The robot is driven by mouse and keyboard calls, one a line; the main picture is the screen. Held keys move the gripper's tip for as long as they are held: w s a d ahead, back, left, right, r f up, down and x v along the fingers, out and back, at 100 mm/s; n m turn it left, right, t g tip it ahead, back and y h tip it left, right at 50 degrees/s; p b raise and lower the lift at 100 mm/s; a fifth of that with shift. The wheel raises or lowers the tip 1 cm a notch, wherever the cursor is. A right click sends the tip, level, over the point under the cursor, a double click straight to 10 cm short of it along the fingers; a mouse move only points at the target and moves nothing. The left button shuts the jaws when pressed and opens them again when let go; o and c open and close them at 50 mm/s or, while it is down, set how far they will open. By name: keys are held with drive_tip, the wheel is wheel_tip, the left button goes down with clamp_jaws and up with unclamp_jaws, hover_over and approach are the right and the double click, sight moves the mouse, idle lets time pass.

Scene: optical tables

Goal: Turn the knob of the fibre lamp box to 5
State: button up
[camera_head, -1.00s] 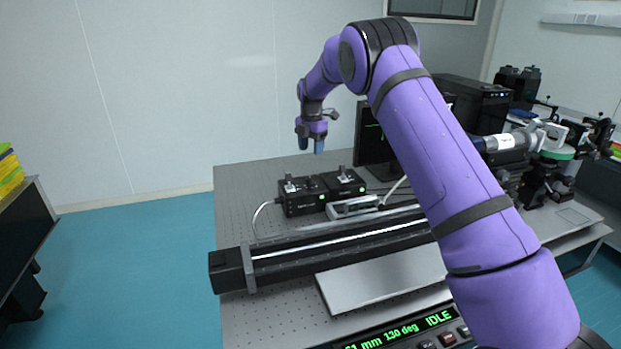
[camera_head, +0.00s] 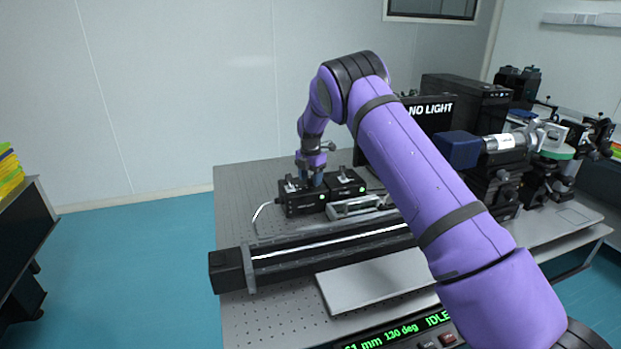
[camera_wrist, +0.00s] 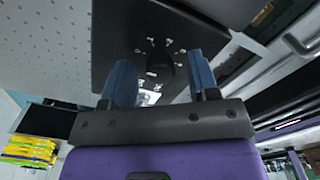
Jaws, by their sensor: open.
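Two black boxes with small green lights stand side by side on the perforated table. My gripper (camera_head: 311,180) is low over the left box (camera_head: 303,205), pointing down; the right box (camera_head: 346,190) is beside it. In the wrist view, my two blue fingers (camera_wrist: 161,80) are open, with a dark round knob (camera_wrist: 164,62) and white scale marks around it between them on a black box top (camera_wrist: 125,30). I cannot tell which number the knob points to, or whether the fingers touch it.
A thin pale cable (camera_head: 256,214) loops left of the boxes. A long black rail (camera_head: 330,241) and a grey plate (camera_head: 375,284) lie in front. A monitor (camera_head: 430,112) reading NO LIGHT stands behind my arm. The table's left part is clear.

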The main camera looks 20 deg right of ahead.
drive_tip(key=c, duration=0.9)
drive_tip(key=shift+c, duration=0.2)
drive_tip(key=shift+m, duration=0.3)
